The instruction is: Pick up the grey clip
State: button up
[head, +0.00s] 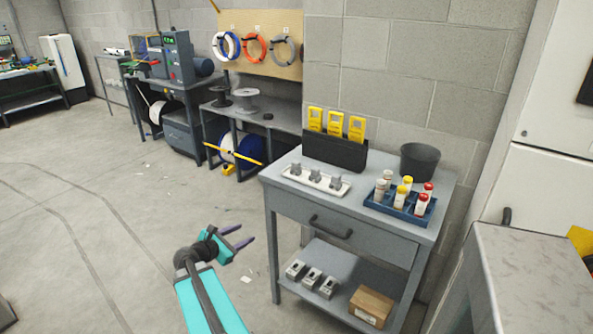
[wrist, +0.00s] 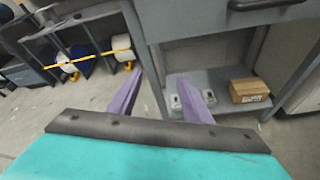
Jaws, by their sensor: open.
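Three small grey clips sit in a row on a white tray (head: 342,188) at the left of the grey table top: a left clip (head: 296,169), a middle clip (head: 314,175) and a right clip (head: 335,183). My gripper (head: 241,236) is open and empty, with purple fingers, left of the table and below the level of its top. In the wrist view the gripper (wrist: 155,98) points toward the table's lower shelf. The clips are not visible in the wrist view.
The table top also holds a black holder (head: 335,152) with yellow tools, a dark bin (head: 418,161) and a blue rack (head: 399,206) of bottles. A drawer handle (head: 330,228) sticks out in front. Grey boxes and a cardboard box (head: 371,306) lie on the lower shelf.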

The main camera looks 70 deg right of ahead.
jog(key=s+d+r+n+g+h, duration=0.1)
jog(key=s+d+r+h, duration=0.1)
jog(key=d+r, duration=0.3)
jog(key=s+d+r+n+g+h, duration=0.1)
jog(key=s+d+r, duration=0.4)
jog(key=r, duration=0.6)
jog(key=shift+s+d+r+n+h, duration=0.15)
jog(key=shift+d+r+n+h, duration=0.2)
jog(key=shift+n, duration=0.35)
jog(key=p, duration=0.1)
send_near(294, 165)
jog(key=shift+x, duration=2.05)
jog(key=shift+p+x, duration=0.75)
jog(key=shift+x, duration=1.9)
jog(key=shift+f, duration=0.1)
jog(key=shift+c, duration=0.2)
jog(key=c, duration=1.1)
